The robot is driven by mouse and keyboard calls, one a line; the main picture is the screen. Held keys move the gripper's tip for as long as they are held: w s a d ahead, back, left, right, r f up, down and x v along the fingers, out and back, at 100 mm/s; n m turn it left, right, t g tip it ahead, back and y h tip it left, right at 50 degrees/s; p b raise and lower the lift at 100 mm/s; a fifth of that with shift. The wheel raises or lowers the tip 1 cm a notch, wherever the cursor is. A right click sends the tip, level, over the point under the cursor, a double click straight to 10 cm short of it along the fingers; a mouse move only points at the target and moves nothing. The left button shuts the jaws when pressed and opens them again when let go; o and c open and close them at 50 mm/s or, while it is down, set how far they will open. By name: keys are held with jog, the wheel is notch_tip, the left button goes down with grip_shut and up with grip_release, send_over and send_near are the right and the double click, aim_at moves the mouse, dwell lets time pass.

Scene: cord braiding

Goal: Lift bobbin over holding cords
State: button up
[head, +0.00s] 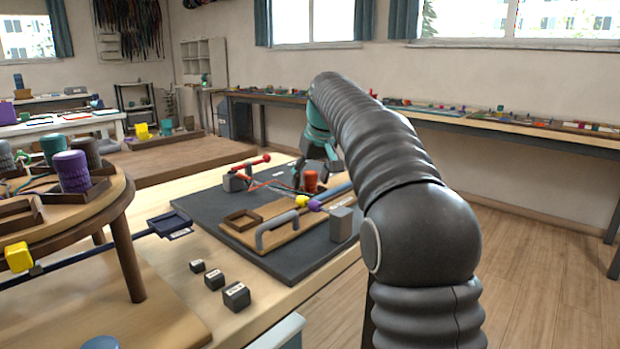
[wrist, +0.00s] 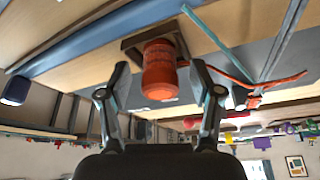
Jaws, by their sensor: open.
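The orange-red bobbin (head: 311,182) stands on a wooden board (head: 262,238) on the dark mat. In the wrist view, which looks upside down, the bobbin (wrist: 160,70) sits at a square wooden holder (wrist: 133,47). My gripper (head: 320,163) is close by it. In the wrist view my gripper (wrist: 159,78) is open, one finger on each side of the bobbin; I cannot tell whether they touch it. A red cord (wrist: 268,84) and a teal cord (wrist: 202,28) run near the right finger. My arm hides part of the board's far right.
An empty square wooden holder (head: 242,218), a grey handle (head: 276,230) and a grey block (head: 342,224) are on or beside the board. A red-ended rod (head: 252,162) stands behind. Several small dark blocks (head: 236,296) lie in front. A round wooden stand (head: 100,205) carries bobbins at left.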

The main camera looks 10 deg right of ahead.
jog(key=shift+r, duration=0.1)
jog(key=v, duration=1.1)
jog(key=shift+m+t+h, duration=0.3)
jog(key=shift+m+h, duration=0.1)
jog(key=shift+m, duration=0.4)
jog(key=s+f, duration=0.2)
jog(key=s, duration=0.3)
jog(key=s+f, duration=0.2)
jog(key=s, duration=0.4)
jog(key=s+a+f, duration=0.1)
jog(key=s+f, duration=0.1)
jog(key=s, duration=0.4)
jog(key=shift+s+a, duration=0.1)
jog(key=s+f+m, duration=0.1)
jog(key=s+f, duration=1.8)
jog(key=f, duration=0.1)
jog(key=shift+f+t, duration=0.2)
jog(key=shift+t, duration=0.1)
